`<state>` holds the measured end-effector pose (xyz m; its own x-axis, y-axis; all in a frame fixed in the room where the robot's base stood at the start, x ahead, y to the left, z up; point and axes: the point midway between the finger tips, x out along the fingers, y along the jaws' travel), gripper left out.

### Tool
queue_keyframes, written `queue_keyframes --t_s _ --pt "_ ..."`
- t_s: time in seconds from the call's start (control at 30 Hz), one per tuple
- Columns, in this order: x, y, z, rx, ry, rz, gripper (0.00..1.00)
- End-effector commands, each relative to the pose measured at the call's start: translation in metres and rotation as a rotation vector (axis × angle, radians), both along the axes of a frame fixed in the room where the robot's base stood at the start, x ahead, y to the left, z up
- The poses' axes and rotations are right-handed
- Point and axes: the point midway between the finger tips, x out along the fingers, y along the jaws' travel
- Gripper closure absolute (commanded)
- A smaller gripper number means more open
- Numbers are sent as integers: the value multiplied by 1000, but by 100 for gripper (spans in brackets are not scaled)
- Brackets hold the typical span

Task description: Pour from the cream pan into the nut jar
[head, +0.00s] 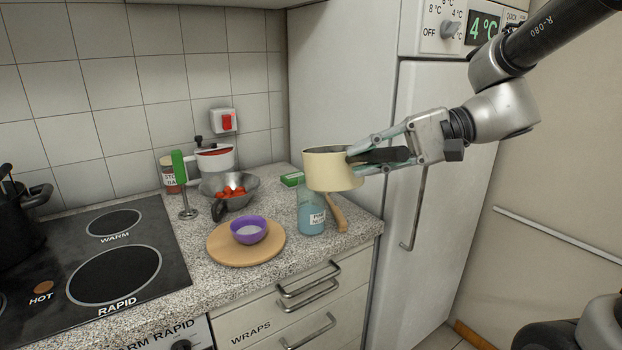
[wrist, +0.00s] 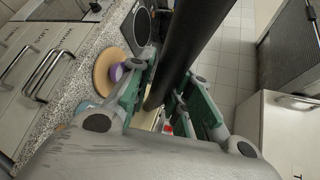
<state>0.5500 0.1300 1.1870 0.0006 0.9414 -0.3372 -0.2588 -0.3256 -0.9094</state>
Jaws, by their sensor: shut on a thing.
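The cream pan (head: 331,172) hangs in the air above the counter's right end in the head view, roughly level. My gripper (head: 358,158) is shut on its black handle (head: 385,155), which also shows large in the wrist view (wrist: 180,45). The glass jar (head: 311,218), with blue in its lower part and a white label too small to read surely, stands upright on the counter below the pan. The pan overlaps the jar's top in the picture, so the mouth is hidden. I cannot see what is in the pan.
A purple bowl (head: 249,230) sits on a round wooden board (head: 219,251) left of the jar. A wooden utensil (head: 337,213) lies right of it. Behind are a metal colander (head: 216,184) with red items and a green box (head: 291,179). The fridge (head: 436,130) stands close on the right.

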Motion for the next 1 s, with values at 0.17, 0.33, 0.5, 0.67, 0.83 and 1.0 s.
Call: queue_keyframes --t_s 0.17,0.33,0.5,0.67,0.83,1.0 --pt "-16 -7 -22 47 -103 -4 100" --pt "-26 -11 -41 83 -194 -2 100" --pt "-26 -11 -41 83 -200 0 100" --pt "-32 -14 -35 83 -203 0 100" --pt "-49 -21 -24 83 -202 -2 100" --pt "-65 -27 -12 82 -203 0 100"
